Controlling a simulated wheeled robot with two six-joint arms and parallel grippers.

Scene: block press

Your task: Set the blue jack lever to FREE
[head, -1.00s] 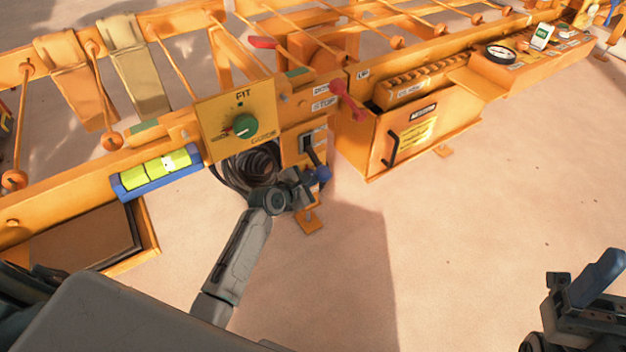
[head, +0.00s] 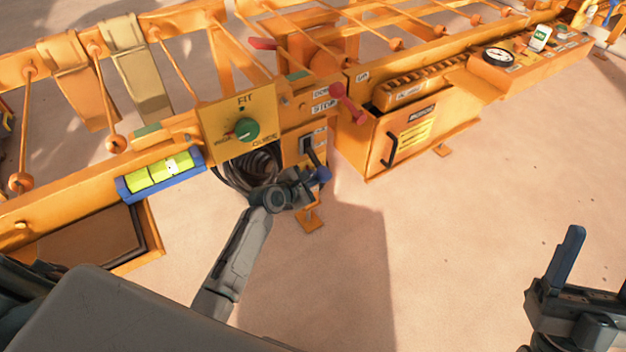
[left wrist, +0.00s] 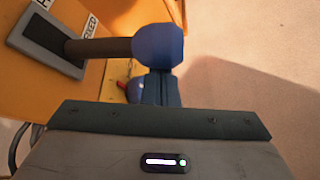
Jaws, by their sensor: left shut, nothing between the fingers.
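The blue jack lever has a dark stem (head: 313,157) and a blue knob (head: 322,175), on the front of the orange frame. In the left wrist view the blue knob (left wrist: 157,46) ends a stem that points right from a dark slotted plate (left wrist: 45,42). Partly visible labels flank the plate; one ends in "XED". My left gripper (head: 311,181) is shut and empty. Its fingertips (left wrist: 157,82) are right at the knob, seemingly touching it.
Above the lever are a yellow panel (head: 215,112) with a green dial (head: 246,130) and a red handle (head: 348,103). A coiled dark hose (head: 235,175) hangs left of the lever. An orange box (head: 375,150) stands to its right. The sandy floor in front is clear.

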